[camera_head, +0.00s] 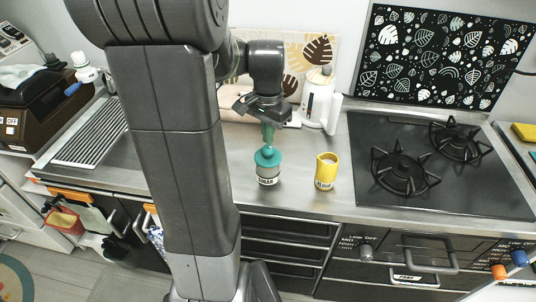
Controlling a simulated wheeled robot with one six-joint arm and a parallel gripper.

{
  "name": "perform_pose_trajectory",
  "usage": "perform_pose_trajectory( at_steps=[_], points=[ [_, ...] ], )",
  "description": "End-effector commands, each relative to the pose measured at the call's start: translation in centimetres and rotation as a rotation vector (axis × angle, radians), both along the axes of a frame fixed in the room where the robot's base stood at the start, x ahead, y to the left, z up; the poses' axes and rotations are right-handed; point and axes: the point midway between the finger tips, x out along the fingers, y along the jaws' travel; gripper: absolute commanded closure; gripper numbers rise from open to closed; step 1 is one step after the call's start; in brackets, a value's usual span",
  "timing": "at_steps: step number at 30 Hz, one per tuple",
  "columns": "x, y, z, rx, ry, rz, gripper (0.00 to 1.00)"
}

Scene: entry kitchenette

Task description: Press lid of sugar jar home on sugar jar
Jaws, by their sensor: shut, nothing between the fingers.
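The sugar jar (268,173) stands upright on the steel counter, left of the yellow jar, with a partly readable dark label. Its teal lid (267,158) sits on top of the jar; I cannot tell from this view whether it is fully down. My gripper (268,143) points down directly above the lid, with its fingers shut and empty. The fingertips are very close to the lid's top; whether they touch it is unclear.
A yellow jar (326,172) stands close to the right of the sugar jar. A white bottle-like container (317,101) stands behind. The black stove (400,205) with two burners is to the right. A ribbed drainer (92,135) lies at left. The counter's front edge is near the jars.

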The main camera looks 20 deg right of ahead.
Motion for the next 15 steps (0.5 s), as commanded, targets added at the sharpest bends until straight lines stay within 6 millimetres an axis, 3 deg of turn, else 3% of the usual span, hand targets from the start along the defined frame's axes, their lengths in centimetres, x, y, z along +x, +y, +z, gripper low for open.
perform_pose_trajectory(
  at_steps=[15],
  points=[
    [0.0,0.0,-1.9,0.000,0.000,0.000,1.00]
  ],
)
